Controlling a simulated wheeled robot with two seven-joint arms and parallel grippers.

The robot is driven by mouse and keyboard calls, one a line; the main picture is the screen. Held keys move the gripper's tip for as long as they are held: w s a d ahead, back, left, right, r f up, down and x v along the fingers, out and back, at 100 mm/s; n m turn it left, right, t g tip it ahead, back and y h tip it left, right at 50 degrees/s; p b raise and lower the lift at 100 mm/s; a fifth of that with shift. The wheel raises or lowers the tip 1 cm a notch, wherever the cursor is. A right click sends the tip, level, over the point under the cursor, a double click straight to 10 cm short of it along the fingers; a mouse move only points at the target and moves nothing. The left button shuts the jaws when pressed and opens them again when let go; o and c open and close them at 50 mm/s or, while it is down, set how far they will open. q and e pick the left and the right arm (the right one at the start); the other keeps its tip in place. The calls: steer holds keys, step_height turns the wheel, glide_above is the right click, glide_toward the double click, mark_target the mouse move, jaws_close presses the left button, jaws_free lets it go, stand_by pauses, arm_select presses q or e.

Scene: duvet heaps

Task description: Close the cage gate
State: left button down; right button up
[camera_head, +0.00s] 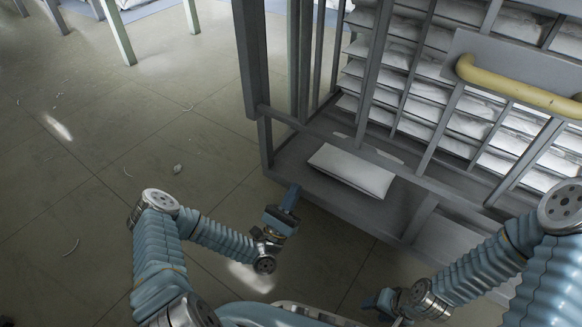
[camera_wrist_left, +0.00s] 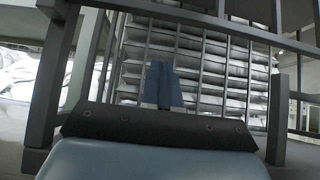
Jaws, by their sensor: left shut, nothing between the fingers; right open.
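The grey barred gate (camera_head: 375,68) of the cage stands upright at the upper right in the head view, with a yellow handle (camera_head: 520,90) on a grey plate. My left gripper (camera_head: 292,194) is shut and empty, in front of the cage's lower left corner and apart from the handle. In the left wrist view its fingers (camera_wrist_left: 163,85) point toward bars and stacked white packets. My right gripper (camera_head: 385,302) is open at the bottom edge, below the cage base, and partly hidden.
Stacked white packets (camera_head: 420,90) fill the cage behind the bars. One white packet (camera_head: 352,170) lies flat on the cage's base ledge (camera_head: 390,215). The tiled floor (camera_head: 90,130) to the left is mostly clear, with small scraps. Greenish posts (camera_head: 118,32) stand at the back left.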

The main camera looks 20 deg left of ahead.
arm_select(q)
steer(key=s+r+p+x, duration=0.2)
steer(key=x, duration=1)
steer(key=shift+w+a+r, duration=0.15)
steer(key=shift+w+r, duration=0.1)
steer(key=shift+r, duration=0.05)
steer(key=shift+r, duration=0.1)
